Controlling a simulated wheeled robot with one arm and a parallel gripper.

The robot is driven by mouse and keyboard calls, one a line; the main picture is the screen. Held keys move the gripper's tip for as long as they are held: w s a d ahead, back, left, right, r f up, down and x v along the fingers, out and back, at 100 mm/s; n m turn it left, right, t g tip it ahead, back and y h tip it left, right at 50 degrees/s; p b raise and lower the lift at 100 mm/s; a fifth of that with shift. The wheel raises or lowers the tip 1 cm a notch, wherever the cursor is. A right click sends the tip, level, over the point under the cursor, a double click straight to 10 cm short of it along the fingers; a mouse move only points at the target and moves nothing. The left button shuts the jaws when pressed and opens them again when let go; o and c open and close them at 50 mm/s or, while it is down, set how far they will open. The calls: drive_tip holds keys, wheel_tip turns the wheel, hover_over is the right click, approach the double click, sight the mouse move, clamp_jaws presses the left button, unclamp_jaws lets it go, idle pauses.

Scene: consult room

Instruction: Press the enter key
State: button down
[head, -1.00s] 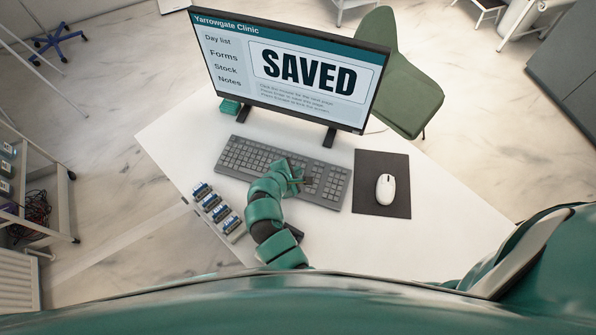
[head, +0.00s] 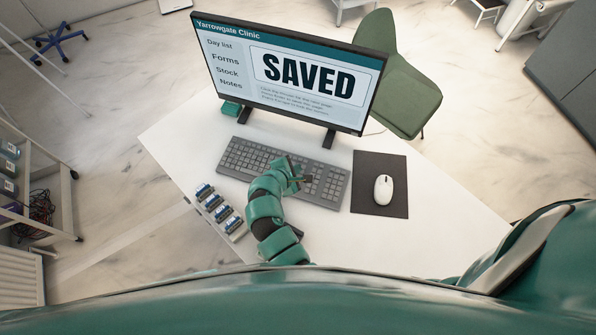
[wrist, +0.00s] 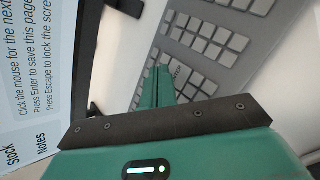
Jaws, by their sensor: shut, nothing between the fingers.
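The grey keyboard (head: 243,158) lies on the white desk in front of the monitor (head: 285,108). The monitor shows a large "SAVED" banner. Whether the tips touch a key cannot be told. In the head view my gripper (head: 304,179) is over the right part of the keyboard.
A white mouse (head: 384,188) sits on a dark mat (head: 366,171) right of the keyboard. A rack of small blue-and-white items (head: 219,210) stands left of my arm. A green chair (head: 405,95) is behind the desk. The desk's front right is clear.

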drive_tip(key=shift+r+p, duration=2.1)
drive_tip(key=shift+r, duration=0.2)
drive_tip(key=shift+f, duration=0.1)
